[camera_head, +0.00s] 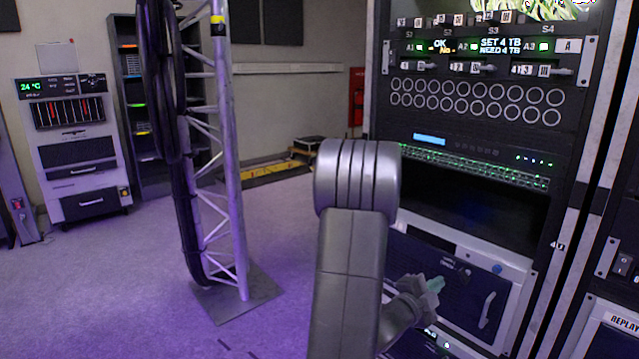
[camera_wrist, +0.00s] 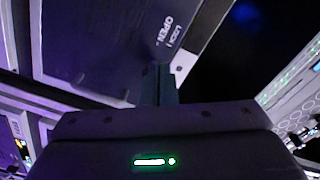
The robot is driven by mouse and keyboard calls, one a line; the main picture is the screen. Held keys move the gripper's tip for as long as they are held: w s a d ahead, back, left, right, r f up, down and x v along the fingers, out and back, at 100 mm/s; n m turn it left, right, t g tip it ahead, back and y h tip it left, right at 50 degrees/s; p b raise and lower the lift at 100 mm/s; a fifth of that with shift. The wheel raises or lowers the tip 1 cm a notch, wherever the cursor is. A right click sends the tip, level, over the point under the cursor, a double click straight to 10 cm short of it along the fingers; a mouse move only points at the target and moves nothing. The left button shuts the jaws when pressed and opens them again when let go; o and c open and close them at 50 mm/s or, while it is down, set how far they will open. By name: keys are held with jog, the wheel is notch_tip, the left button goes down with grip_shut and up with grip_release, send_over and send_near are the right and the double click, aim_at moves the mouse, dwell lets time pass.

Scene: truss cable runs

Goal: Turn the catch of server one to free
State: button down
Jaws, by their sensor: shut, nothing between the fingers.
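A grey-framed drawer unit low in the rack has a dark front panel (camera_head: 462,300) with a pale handle at its right. A small dark knob (camera_head: 463,274), which may be the catch, sits near the panel's top. I cannot tell whether this unit is server one. My gripper (camera_head: 436,284) is just left of the knob, its tips pale green, and seems apart from it. In the wrist view my fingers (camera_wrist: 160,84) are shut and empty, below the printed words LOCK and OPEN (camera_wrist: 170,32) on a dark panel. The catch's setting cannot be read.
The rack (camera_head: 480,150) stands at right with switches, round ports and lit rows above a dark open bay. My arm covers part of its left side. A truss column (camera_head: 225,150) with black cables stands left on a floor plate. The floor between truss and cabinets is clear.

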jog(key=shift+b+x, duration=0.5)
jog(key=shift+x, duration=1.9)
jog(key=shift+s+d+b, duration=0.35)
jog(key=shift+s+b, duration=0.1)
jog(key=shift+b, duration=0.05)
jog(key=shift+s+d+f+b, duration=0.15)
jog(key=shift+f+b, duration=0.35)
jog(key=shift+b, duration=1.6)
jog(key=shift+s+d+f+b, duration=0.1)
jog(key=shift+s+f+b, duration=0.05)
jog(key=shift+b, duration=0.2)
jog(key=v, duration=0.6)
jog(key=shift+f, duration=0.35)
